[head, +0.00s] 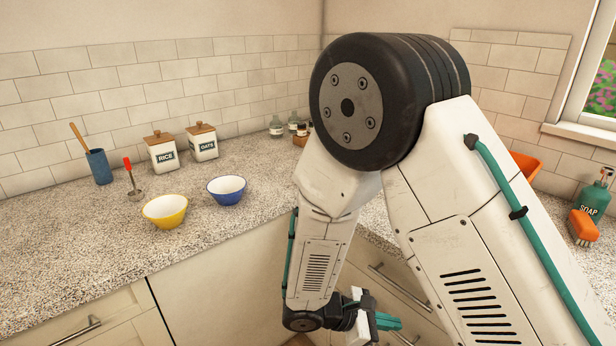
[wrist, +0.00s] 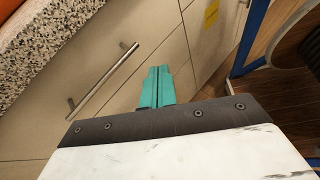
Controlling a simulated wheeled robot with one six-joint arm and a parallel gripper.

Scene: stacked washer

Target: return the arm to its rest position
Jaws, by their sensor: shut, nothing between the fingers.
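My gripper (head: 386,322) hangs low in the head view, below the counter edge and in front of the lower cabinets. My arm is bent, with its elbow high and its lower link pointing down. In the wrist view the teal fingers of my gripper (wrist: 157,87) are together, with nothing between them. They point towards a beige cabinet front (wrist: 120,110) with a bar handle (wrist: 103,76) to their left. They look apart from the cabinet.
The speckled counter (head: 80,245) holds a yellow bowl (head: 165,211), a blue bowl (head: 226,190), canisters and a blue cup (head: 98,166). A soap bottle (head: 594,198) and orange brush (head: 583,227) stand right. The wrist view shows a blue frame (wrist: 254,38) and wooden floor (wrist: 255,88).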

